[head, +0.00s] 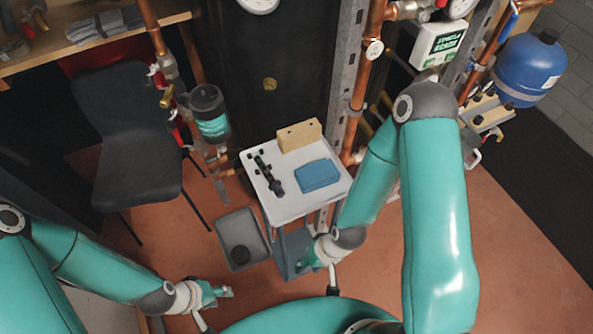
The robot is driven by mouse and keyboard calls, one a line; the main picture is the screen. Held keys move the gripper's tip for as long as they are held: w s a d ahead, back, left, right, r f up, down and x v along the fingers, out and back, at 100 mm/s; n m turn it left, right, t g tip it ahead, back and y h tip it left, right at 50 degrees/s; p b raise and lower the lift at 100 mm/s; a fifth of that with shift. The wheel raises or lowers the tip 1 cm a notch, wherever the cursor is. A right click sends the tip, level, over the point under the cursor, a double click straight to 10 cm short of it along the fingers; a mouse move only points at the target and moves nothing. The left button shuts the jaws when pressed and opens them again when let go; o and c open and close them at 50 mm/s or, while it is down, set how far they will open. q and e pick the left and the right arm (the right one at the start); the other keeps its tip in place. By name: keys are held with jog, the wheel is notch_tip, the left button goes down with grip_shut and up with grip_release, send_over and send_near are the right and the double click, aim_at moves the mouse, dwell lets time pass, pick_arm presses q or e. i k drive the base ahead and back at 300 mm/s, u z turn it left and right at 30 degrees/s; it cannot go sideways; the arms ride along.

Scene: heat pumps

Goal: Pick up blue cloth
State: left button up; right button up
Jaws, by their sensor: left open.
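The blue cloth (318,175) lies folded on the right part of a small white table top (290,208). My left gripper (214,302) is open and empty, low over the floor at the lower left, well away from the cloth. My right gripper (318,268) hangs beside the front edge of the table, nearer the viewer than the cloth and apart from it. Its fingers are small in view, and I cannot tell whether they are open or shut.
A wooden block (299,136) and a dark tool (268,173) share the table top. A grey tray (238,234) with a dark round object lies on the floor. A black chair (137,150) stands left. Copper pipes (366,60) rise behind the table.

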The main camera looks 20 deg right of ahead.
aim_at(324, 172)
jog(key=z, duration=0.05)
jog(key=k, duration=1.8)
jog(key=z, duration=0.8)
jog(key=i, duration=1.65)
